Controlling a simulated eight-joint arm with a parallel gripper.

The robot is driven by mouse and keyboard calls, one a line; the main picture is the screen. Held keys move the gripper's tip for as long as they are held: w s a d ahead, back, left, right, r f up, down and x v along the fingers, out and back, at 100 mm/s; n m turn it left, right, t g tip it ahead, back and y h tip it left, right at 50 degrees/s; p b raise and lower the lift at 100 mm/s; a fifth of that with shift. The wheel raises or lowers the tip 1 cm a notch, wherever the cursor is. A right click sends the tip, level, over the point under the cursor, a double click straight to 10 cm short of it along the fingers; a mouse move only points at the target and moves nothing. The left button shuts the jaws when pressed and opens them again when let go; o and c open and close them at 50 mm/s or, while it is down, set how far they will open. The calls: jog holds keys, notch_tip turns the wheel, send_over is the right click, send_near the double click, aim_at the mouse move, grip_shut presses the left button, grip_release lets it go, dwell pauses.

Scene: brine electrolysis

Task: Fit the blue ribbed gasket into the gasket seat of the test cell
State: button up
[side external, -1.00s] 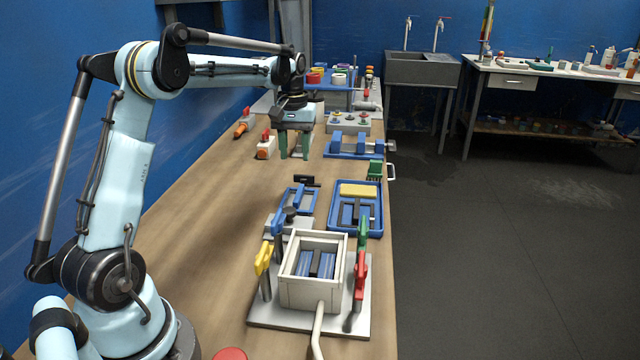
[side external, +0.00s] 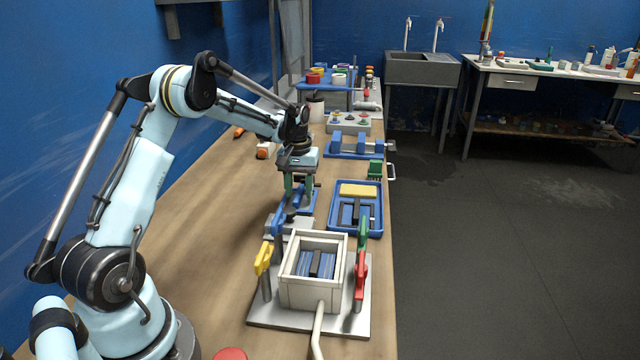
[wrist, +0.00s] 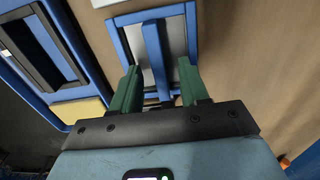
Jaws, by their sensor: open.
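What looks like the blue ribbed gasket (side external: 309,206) is a flat blue frame with a raised bar across its middle, lying on the wooden bench. In the wrist view its bar (wrist: 155,50) runs toward the space between my green fingers. My gripper (side external: 299,191) is open and pointing down close over this frame; in the wrist view my gripper (wrist: 158,92) has one finger on each side of the bar, with gaps. Contact cannot be told. The test cell (side external: 314,293) appears to be the beige box on a metal plate, with dark and blue plates inside. Its gasket seat is not clear.
Yellow and red clamp handles (side external: 262,258) (side external: 360,273) stand beside the box. A blue tray (side external: 376,222) with a yellow block and dark frame is right of my gripper. A blue fixture (side external: 352,153) stands behind. Bare bench lies to the left.

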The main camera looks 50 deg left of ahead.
jog(key=shift+f, duration=0.15)
grip_shut()
dwell(0.4)
